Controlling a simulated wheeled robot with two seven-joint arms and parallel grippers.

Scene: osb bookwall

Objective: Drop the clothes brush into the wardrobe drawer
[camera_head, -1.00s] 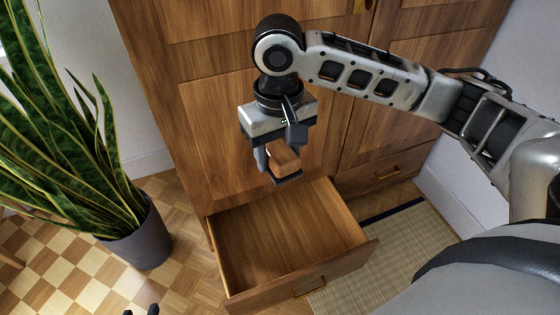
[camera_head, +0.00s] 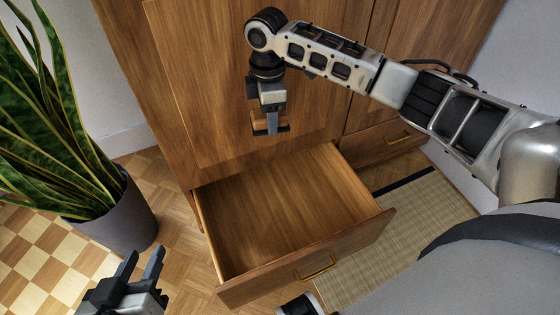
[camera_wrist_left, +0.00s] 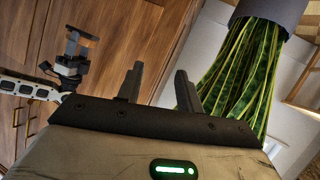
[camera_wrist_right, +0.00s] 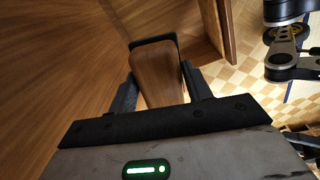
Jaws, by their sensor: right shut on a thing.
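The clothes brush (camera_wrist_right: 157,72) has a brown wooden body and is held between the fingers of my right gripper (camera_wrist_right: 160,85). In the head view my right gripper (camera_head: 270,125) points down with the brush (camera_head: 262,121) near the wardrobe front, above the back part of the drawer. The wardrobe drawer (camera_head: 315,264) is pulled out, and its visible floor is bare. My left gripper (camera_head: 140,275) is at the lower left of the head view, left of the drawer, with its fingers apart and nothing between them. Its open fingers also show in the left wrist view (camera_wrist_left: 160,85).
A potted snake plant (camera_head: 118,215) stands on the left, near my left gripper. The wooden wardrobe (camera_head: 230,80) rises behind the drawer. A closed lower drawer (camera_head: 385,143) is to the right. A woven mat (camera_head: 425,225) lies on the floor to the right.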

